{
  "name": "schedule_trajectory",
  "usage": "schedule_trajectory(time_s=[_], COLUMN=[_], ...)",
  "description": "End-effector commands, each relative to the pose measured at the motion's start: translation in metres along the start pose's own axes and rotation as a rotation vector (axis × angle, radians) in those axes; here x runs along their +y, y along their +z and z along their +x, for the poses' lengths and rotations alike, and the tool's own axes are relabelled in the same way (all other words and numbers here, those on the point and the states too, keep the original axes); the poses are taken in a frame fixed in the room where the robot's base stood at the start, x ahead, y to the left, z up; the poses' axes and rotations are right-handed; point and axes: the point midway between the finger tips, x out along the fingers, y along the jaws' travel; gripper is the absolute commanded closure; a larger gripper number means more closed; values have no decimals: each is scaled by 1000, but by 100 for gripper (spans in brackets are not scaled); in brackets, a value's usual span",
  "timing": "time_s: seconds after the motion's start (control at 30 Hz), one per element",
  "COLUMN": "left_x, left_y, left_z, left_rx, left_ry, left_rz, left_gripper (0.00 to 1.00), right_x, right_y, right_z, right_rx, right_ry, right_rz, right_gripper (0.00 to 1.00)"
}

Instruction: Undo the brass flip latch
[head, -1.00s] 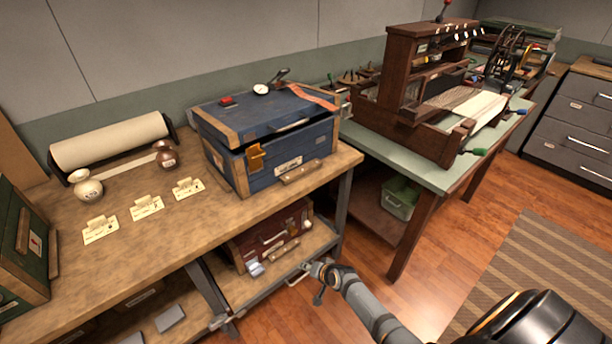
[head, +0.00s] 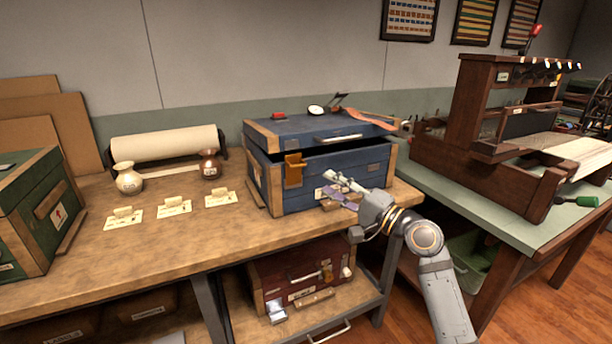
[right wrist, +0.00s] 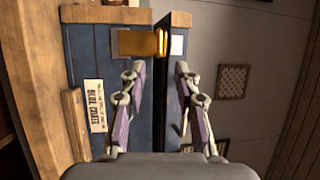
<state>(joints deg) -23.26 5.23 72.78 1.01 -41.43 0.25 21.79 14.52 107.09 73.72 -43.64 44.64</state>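The brass flip latch (head: 293,170) is on the front of the blue crate (head: 338,172), toward its left end, below the lid's front edge. A dark gap shows between lid and body. In the right wrist view the brass latch (right wrist: 138,43) lies just beyond the fingertips, nearer the left finger, and reaches across the gap. My right gripper (head: 333,184) is in front of the crate, to the right of the latch. In the right wrist view its fingers (right wrist: 159,70) are apart with nothing between them. Contact with the latch does not show. My left gripper is out of view.
Paper cards (head: 173,207) and two small jars (head: 129,178) stand left of the crate. A green crate (head: 38,212) is at far left. A red case (head: 300,275) sits on the shelf below. A loom (head: 490,140) stands on the right table.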

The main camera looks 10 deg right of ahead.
Motion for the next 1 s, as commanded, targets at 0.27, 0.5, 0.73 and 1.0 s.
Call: schedule_trajectory(time_s=[0.27,0.5,0.73,1.0], left_x=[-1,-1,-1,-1], left_y=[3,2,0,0], left_z=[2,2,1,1], left_rx=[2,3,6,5], left_ry=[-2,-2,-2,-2], left_rz=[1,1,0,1], left_gripper=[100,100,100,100], right_x=[-2,0,1,1], right_y=[0,0,0,0], right_z=[55,92,100,100], right_rx=[-1,1,1,2], right_ry=[-3,0,2,2], right_rz=[5,2,0,0], right_gripper=[68,68,68,86])
